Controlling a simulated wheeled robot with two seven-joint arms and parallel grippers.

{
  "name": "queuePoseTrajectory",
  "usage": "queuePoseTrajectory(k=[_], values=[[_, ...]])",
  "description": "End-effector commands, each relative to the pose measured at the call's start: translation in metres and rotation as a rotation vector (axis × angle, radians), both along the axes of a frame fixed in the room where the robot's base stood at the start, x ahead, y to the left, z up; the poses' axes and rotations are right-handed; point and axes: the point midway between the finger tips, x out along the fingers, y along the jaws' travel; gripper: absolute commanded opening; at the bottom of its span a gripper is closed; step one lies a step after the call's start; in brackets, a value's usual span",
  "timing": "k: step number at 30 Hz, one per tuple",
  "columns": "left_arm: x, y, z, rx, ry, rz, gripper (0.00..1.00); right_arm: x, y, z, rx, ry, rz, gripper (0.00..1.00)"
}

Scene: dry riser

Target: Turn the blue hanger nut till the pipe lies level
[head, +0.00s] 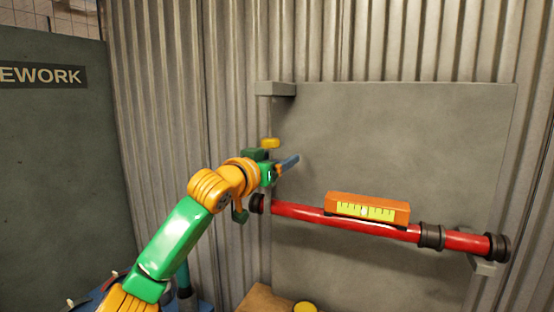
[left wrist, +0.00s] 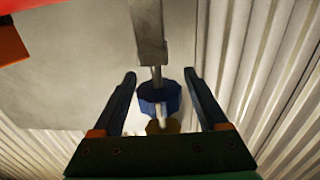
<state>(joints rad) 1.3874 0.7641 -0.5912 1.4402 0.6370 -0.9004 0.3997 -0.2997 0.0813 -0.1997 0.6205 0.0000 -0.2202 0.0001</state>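The red pipe (head: 300,212) runs along the grey panel, its right end lower than its left in the head view. An orange spirit level (head: 340,198) with a yellow-green scale sits on it. The blue hanger nut (left wrist: 150,100) is on a thin rod below a grey bracket in the left wrist view. My left gripper (left wrist: 160,76) is open, with one finger on each side of the nut and visible gaps. In the head view my left gripper (head: 285,162) is above the pipe's left end, and I cannot make out the nut. My right gripper is not in view.
A grey bracket (head: 275,88) juts out at the panel's upper left, and another (head: 484,266) is under the pipe's right end. A dark board (head: 50,150) stands at the left. A wooden box (head: 262,300) is below. The panel (head: 400,130) above the pipe is clear.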

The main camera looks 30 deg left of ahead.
Motion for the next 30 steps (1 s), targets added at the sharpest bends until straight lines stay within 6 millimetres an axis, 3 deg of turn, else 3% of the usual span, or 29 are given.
queuePoseTrajectory(k=[5, 9, 15, 30], values=[[-0.007, 0.000, -0.004, 0.000, -0.001, -0.001, 0.76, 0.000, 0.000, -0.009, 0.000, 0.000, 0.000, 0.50], [-0.037, 0.000, -0.007, 0.001, -0.004, -0.001, 0.76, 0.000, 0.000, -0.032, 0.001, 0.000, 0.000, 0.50], [-0.068, 0.001, -0.003, 0.000, -0.002, 0.000, 0.76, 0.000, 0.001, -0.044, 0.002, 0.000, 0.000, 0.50], [-0.070, 0.000, 0.006, 0.000, 0.001, 0.000, 0.76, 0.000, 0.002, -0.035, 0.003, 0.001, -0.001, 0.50]])
